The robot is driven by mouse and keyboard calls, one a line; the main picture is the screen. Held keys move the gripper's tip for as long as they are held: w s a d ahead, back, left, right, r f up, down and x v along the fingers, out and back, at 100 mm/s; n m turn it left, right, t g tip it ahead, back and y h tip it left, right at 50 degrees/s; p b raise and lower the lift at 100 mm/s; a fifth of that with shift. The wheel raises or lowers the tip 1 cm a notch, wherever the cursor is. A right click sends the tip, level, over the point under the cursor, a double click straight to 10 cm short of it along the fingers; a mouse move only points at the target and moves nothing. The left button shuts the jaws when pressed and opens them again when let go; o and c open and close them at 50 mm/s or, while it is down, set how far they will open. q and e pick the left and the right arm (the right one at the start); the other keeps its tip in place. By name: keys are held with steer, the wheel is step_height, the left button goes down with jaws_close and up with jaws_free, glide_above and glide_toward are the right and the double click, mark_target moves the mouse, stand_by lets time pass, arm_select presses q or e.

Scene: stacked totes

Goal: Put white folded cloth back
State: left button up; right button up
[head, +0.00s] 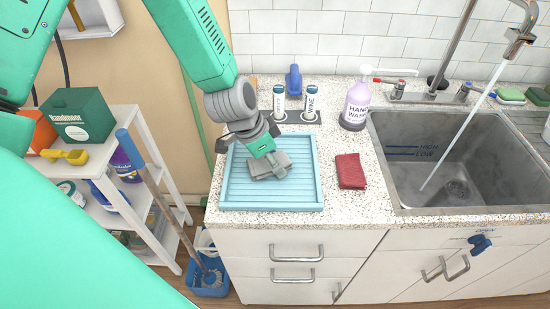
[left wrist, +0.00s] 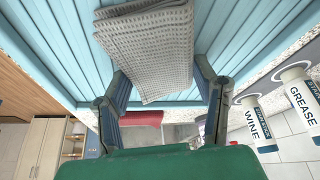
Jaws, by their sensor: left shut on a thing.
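The folded cloth (head: 270,166) is pale grey with a waffle weave and lies at the light blue ribbed tray (head: 240,196), towards its upper middle. It also shows in the left wrist view (left wrist: 150,50), over the tray's blue slats. My left gripper (head: 262,151) is over the tray and shut on the cloth. In the left wrist view its two fingers (left wrist: 160,80) stand on either side of the cloth's near end. I cannot tell whether the cloth touches the tray. My right gripper is not in view.
A red folded cloth (head: 350,171) lies right of the tray. A hand wash bottle (head: 355,106) and two labelled bottles (head: 310,101) stand behind. The sink (head: 440,150) with running water is at right. A white shelf (head: 150,205) with cleaning goods stands at left.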

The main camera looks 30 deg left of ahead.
mark_target(254, 163)
arm_select(q)
steer(key=shift+a, duration=0.2)
steer(key=o, duration=1.1)
steer(key=shift+a, duration=0.1)
steer(key=shift+c, duration=0.2)
steer(key=shift+r, duration=0.1)
steer(key=shift+r, duration=0.25)
steer(key=v, duration=1.1)
steer(key=shift+s+p, duration=0.15)
steer(key=shift+p, duration=0.3)
steer(key=shift+r, duration=0.1)
